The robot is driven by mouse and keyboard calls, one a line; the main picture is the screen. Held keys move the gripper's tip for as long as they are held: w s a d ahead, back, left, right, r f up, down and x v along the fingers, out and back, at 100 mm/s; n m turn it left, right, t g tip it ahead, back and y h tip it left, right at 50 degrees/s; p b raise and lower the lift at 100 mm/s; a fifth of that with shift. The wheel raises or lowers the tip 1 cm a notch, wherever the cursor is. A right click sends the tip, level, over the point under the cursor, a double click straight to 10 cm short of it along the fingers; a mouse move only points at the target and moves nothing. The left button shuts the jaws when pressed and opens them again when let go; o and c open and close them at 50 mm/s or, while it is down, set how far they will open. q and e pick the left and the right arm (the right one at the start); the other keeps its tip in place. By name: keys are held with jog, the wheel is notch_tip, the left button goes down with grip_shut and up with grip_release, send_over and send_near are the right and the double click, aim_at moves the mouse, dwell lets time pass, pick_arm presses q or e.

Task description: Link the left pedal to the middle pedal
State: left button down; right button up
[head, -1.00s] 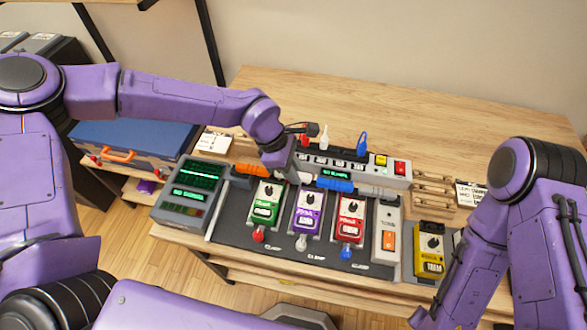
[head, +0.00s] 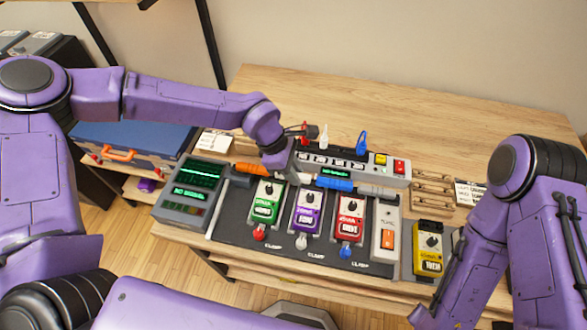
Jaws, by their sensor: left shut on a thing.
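The left pedal, green (head: 264,204), the middle pedal, purple (head: 306,210), and a red pedal (head: 349,215) stand in a row on a dark board (head: 328,254). My left gripper (head: 291,178) reaches down at the far edge of the board, between the tops of the green and purple pedals. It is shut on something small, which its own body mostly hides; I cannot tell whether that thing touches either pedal. An orange connector (head: 250,169) lies left of the green pedal's top, and a blue one (head: 334,184) between the purple and red pedals. My right gripper is out of view.
A power strip (head: 352,168) with plugs stands close behind the pedals. A screen unit (head: 186,190) reading "NO SIGNAL" is at left, a white pedal (head: 386,228) and yellow pedal (head: 429,246) at right. The table behind (head: 430,120) is clear.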

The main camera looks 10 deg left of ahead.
pick_arm(q)
jog(key=c, duration=0.5)
grip_release()
jog(key=shift+c, duration=0.2)
notch_tip(320, 180, up, 7)
jog(key=p, duration=0.7)
jog(key=shift+r, duration=0.15)
dwell(0.5)
